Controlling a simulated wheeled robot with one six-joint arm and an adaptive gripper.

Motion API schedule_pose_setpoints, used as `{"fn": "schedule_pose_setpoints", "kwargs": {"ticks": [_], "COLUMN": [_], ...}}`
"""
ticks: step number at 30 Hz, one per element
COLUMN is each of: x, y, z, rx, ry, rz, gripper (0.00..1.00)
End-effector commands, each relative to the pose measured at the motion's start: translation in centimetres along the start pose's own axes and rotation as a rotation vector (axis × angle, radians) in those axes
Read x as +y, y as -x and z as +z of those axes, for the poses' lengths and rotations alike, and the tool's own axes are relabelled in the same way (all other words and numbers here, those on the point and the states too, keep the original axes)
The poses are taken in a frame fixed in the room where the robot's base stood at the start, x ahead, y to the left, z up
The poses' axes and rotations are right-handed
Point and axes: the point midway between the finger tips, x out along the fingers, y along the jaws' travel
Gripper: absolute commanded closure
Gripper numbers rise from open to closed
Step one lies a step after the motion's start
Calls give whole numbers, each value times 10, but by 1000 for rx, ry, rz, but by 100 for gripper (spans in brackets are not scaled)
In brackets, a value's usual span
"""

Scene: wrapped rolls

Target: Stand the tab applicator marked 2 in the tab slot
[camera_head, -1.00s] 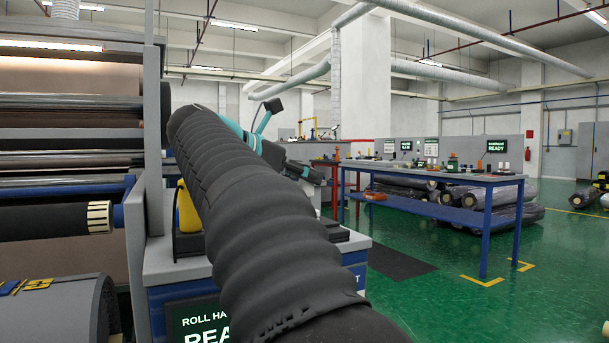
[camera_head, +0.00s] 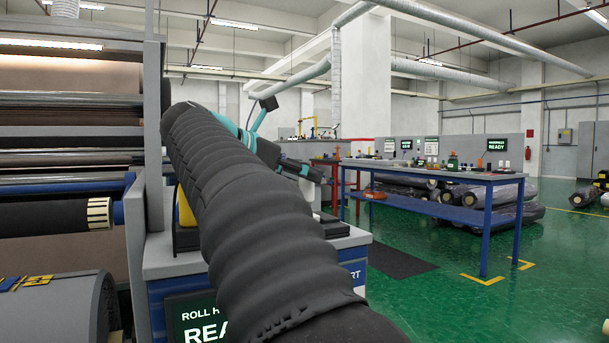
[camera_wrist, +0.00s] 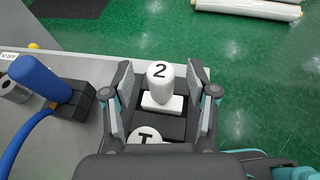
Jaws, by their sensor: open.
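The white tab applicator marked 2 (camera_wrist: 160,90) stands upright in the wrist view, its rounded top toward me and a white rectangular foot below. It stands at a dark block or holder (camera_wrist: 172,127); how deep it sits cannot be told. A white round mark with a T (camera_wrist: 146,135) is on the near side of that holder, partly hidden by my gripper. My gripper (camera_wrist: 160,68) is open, with one finger on each side of the applicator and gaps to both.
A blue-handled tool (camera_wrist: 42,80) in a black stand is left of my gripper on the grey bench top (camera_wrist: 85,65). The bench edge is just beyond and right of the holder, with green floor past it. A blue table (camera_head: 450,178) stands at the right.

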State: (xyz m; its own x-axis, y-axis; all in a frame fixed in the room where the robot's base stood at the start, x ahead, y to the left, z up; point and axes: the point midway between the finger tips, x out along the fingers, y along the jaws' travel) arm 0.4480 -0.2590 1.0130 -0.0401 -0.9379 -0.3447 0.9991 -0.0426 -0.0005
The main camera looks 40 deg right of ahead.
Motion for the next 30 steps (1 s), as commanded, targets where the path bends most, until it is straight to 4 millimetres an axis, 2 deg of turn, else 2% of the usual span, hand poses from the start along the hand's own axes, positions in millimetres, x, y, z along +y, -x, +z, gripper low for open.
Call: {"fn": "schedule_pose_setpoints", "kwargs": {"ticks": [9, 15, 21, 30], "x": [1, 1, 0, 0], "y": [60, 92, 108, 110], "z": [0, 0, 0, 0], "rx": [-1, -1, -1, -1], "ry": [0, -1, 0, -1], "rz": [6, 5, 1, 1], "gripper": [42, 42, 42, 42]}}
